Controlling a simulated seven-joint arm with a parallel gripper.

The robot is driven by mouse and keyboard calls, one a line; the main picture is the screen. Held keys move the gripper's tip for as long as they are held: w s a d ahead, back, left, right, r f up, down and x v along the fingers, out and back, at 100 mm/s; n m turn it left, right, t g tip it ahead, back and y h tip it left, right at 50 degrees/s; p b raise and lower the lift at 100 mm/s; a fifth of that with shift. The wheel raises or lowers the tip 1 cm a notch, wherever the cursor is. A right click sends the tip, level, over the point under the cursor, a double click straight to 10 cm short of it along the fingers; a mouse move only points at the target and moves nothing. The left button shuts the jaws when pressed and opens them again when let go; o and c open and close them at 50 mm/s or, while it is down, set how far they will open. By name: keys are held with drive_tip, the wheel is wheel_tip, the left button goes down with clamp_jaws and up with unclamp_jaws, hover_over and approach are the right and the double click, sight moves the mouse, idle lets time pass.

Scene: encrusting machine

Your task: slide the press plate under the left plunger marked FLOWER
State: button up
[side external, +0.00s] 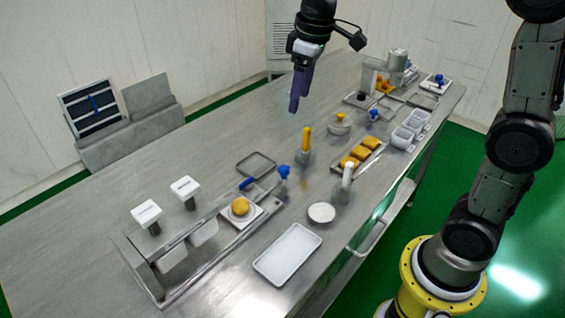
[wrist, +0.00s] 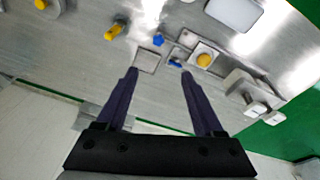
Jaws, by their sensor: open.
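The press plate (side external: 251,219) is a white square with a round yellow dough piece (side external: 240,206) on it, lying on the metal rail right of the press frame (side external: 128,246). It also shows in the wrist view (wrist: 216,53). A blue handle (side external: 247,183) lies beside the plate. Two plungers with white caps stand over the press frame: one at the left (side external: 147,213), one closer to the plate (side external: 186,188). Their labels are too small to read. My gripper (side external: 299,107) is open and empty, high above the table, well away from the plate; its fingers show in the wrist view (wrist: 160,73).
A grey square tray (side external: 256,165), blue knob (side external: 283,172) and yellow-handled tool (side external: 305,143) stand near the plate. A white tray (side external: 287,254) and round white dish (side external: 321,212) lie in front. Molds and containers fill the far right. The table's back left is clear.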

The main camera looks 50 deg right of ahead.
drive_tip(key=g, duration=0.2)
hover_over(282, 167)
wheel_tip(282, 167, down, 8)
wheel_tip(282, 167, down, 14)
drive_tip(key=shift+d+f, duration=0.1)
clamp_jaws()
idle(0.3)
idle(1.1)
